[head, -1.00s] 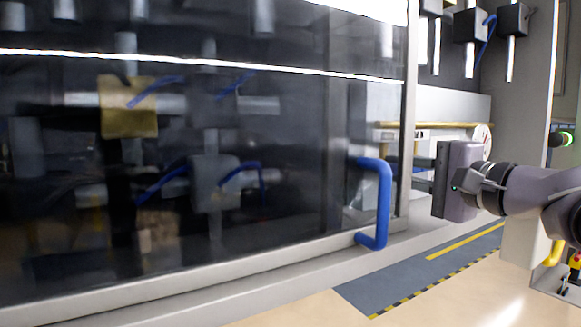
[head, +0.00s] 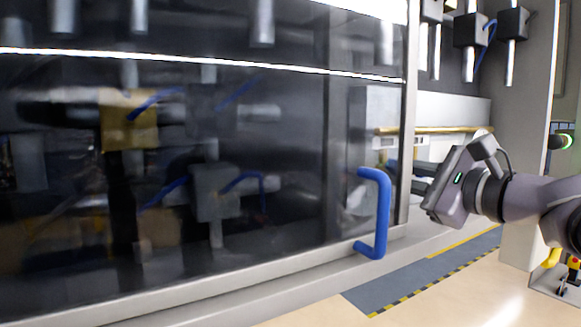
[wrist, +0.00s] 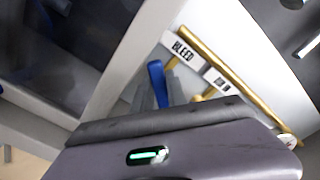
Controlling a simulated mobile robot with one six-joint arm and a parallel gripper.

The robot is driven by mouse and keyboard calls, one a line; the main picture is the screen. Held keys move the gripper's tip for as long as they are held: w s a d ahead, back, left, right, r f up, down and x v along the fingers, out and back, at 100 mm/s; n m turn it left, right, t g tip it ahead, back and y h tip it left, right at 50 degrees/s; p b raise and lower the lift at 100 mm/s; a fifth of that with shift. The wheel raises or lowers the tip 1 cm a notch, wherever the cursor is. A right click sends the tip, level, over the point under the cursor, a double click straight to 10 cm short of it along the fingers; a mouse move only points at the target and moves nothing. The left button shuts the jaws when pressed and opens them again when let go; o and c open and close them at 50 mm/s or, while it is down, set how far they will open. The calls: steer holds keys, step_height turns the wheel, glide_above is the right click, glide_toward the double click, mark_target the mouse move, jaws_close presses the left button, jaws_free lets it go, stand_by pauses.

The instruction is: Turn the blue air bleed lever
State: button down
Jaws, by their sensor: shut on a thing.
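The blue air bleed lever (wrist: 156,78) shows in the wrist view, its upper end sticking out between the grey fingers of my gripper (wrist: 159,98). The gripper is shut on the lever; the wide gripper body hides the lower part. A white BLEED label (wrist: 181,50) sits just beyond it, near a brass pipe (wrist: 225,75). In the head view my gripper (head: 421,176) is tilted and reaches left, behind the edge of the glass panel. The lever cannot be made out in the head view.
A large dark glass panel (head: 290,150) with a blue handle (head: 382,215) fills the left and stands close to my gripper. Another white label (wrist: 216,80) lies beside the brass pipe. A striped grey floor mat (head: 400,285) lies below, with clear floor in front.

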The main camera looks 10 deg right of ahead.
steer(key=m+p, duration=0.1)
steer(key=m, duration=0.1)
steer(key=m+p, duration=0.2)
steer(key=m, duration=0.1)
steer(key=shift+d+r+m, duration=0.15)
steer(key=shift+m, duration=0.15)
steer(key=shift+w+d+m+p, duration=0.1)
steer(key=shift+m+p, duration=1.35)
steer(key=shift+m, duration=0.65)
steer(key=c, duration=1.3)
jaws_free()
steer(key=b+v, duration=0.4)
steer(key=v, duration=1.3)
steer(key=shift+s+d+b, duration=0.1)
steer(key=shift+s+b, duration=0.15)
steer(key=shift+b, duration=0.1)
